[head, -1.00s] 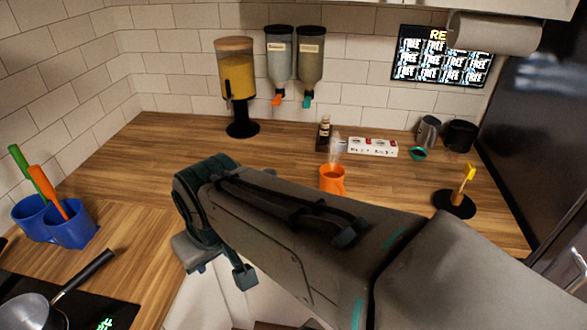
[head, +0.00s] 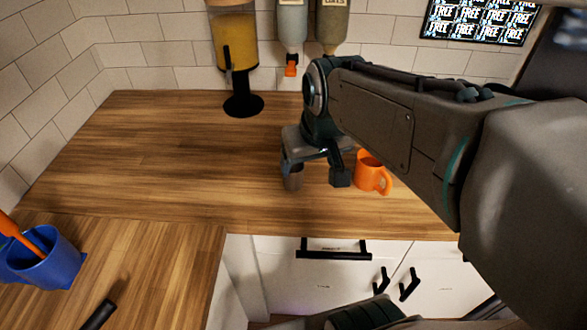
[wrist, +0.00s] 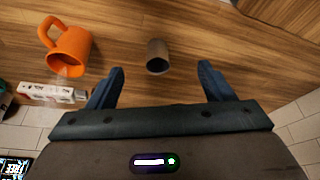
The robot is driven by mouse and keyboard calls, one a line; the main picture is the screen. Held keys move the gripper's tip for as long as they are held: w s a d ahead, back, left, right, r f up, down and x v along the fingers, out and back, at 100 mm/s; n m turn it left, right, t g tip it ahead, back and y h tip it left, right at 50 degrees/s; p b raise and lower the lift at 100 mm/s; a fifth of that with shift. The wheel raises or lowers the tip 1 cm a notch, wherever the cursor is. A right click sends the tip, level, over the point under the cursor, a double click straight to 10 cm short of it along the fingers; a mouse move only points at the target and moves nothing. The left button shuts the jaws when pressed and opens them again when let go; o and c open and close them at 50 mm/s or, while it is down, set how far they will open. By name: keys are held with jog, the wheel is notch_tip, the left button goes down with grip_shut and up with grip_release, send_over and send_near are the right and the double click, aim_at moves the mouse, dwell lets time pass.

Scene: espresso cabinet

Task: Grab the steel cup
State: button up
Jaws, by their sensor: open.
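The steel cup (wrist: 157,57) is a small, plain grey cup on the wooden counter. In the wrist view it lies between the lines of my two fingers, just beyond their tips and apart from them. My gripper (wrist: 161,70) is open and empty. In the head view my gripper (head: 316,172) hangs low over the counter, pointing down. The cup (head: 293,180) shows there only in part, below the left finger, and its top is hidden by my gripper.
An orange mug (head: 371,174) stands close to the right of my gripper; it also shows in the wrist view (wrist: 68,48). A white box (wrist: 47,91) lies near it. A dispenser (head: 236,45) stands at the back. The counter (head: 160,160) is clear to the left.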

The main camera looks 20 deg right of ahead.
jog(key=b, duration=0.5)
send_near(292, 170)
jog(key=f, duration=0.2)
jog(key=shift+w+a+f, duration=0.15)
jog(key=shift+a+f, duration=0.15)
jog(key=shift+f, duration=0.1)
jog(key=shift+t, duration=0.3)
jog(key=shift+s+x, duration=0.15)
jog(key=shift+x, duration=1.15)
jog(key=shift+s+x, duration=0.1)
jog(key=shift+x, duration=1.2)
jog(key=shift+d, duration=0.1)
jog(key=c, duration=1.1)
